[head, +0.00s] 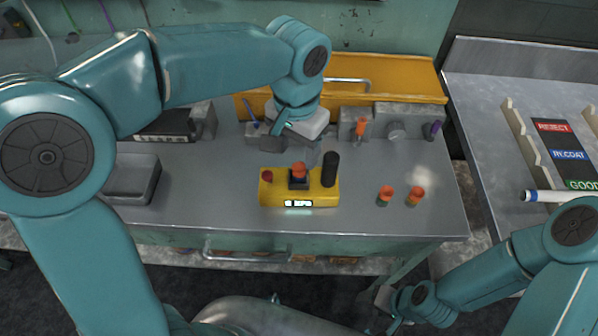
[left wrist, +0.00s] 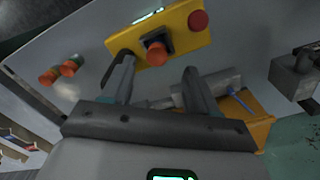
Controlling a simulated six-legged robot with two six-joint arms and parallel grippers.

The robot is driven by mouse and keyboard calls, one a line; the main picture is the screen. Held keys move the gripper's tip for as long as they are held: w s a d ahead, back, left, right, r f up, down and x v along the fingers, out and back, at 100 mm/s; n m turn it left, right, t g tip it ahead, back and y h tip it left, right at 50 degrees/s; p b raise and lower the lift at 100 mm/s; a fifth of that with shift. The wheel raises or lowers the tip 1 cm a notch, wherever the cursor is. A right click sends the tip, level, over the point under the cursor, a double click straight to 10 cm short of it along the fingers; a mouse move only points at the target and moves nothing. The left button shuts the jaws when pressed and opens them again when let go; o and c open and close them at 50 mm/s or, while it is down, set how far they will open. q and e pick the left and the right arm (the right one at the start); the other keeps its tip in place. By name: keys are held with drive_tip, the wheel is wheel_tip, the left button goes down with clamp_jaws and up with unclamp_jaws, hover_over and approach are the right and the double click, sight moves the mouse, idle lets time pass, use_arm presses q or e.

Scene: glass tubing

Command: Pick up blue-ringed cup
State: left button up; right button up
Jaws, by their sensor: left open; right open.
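My left gripper (head: 298,146) is open and empty above the bench, just behind the yellow device (head: 267,192). In the left wrist view its fingers (left wrist: 160,68) point toward the device (left wrist: 185,35). An orange-topped piece (head: 299,169) sits in the device's dark holder; it also shows beyond the fingers in the left wrist view (left wrist: 156,53). Two orange-topped cups (head: 385,195) (head: 416,194) stand to the right of the device, with greenish lower parts. My right gripper (head: 392,312) is open, low in front of the bench.
A black cylinder (head: 330,168) and red button (head: 266,176) are on the device. Grey blocks hold an orange-topped piece (head: 361,126) and a purple piece (head: 432,129). A grey tray (head: 145,190) lies left. A white tube with blue end (head: 535,196) lies right.

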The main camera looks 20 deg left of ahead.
sight(299, 167)
use_arm(q)
wheel_tip(299, 167, down, 6)
drive_tip(key=shift+s+d+r, duration=0.1)
drive_tip(key=shift+d, duration=0.05)
clamp_jaws()
